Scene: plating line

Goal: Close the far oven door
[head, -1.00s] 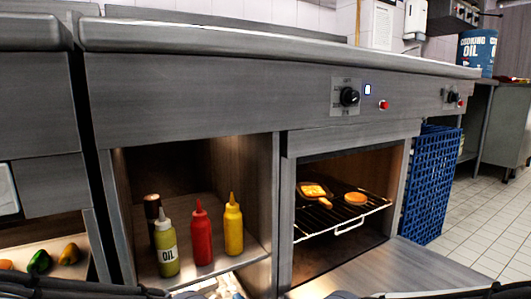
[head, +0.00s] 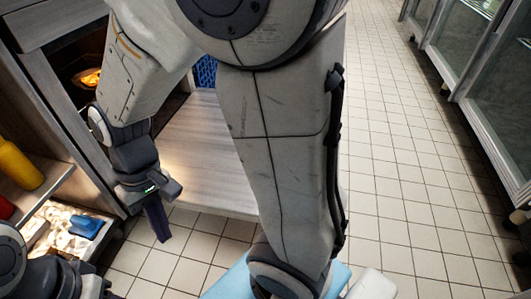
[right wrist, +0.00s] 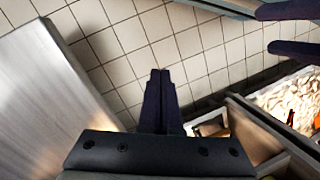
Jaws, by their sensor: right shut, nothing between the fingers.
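The oven door (head: 205,150) hangs open, lowered flat as a metal panel in front of the oven opening. It also shows at the left of the right wrist view (right wrist: 45,90). My right arm crosses the head view over the door and hides part of it. My right gripper (head: 160,236) is shut and empty, pointing down over the floor beside the door's near left corner. In the right wrist view its fingers (right wrist: 160,75) are together, apart from the door. My left gripper (right wrist: 262,30) shows its two fingers spread apart at the upper right of that view.
Orange food (head: 90,78) sits inside the oven. A yellow bottle (head: 18,165) stands on the shelf at left, above a low bin with a blue item (head: 88,226). A blue crate (head: 206,72) stands beyond the door. Tiled floor (head: 400,200) is clear at right, before glass-fronted cabinets (head: 485,65).

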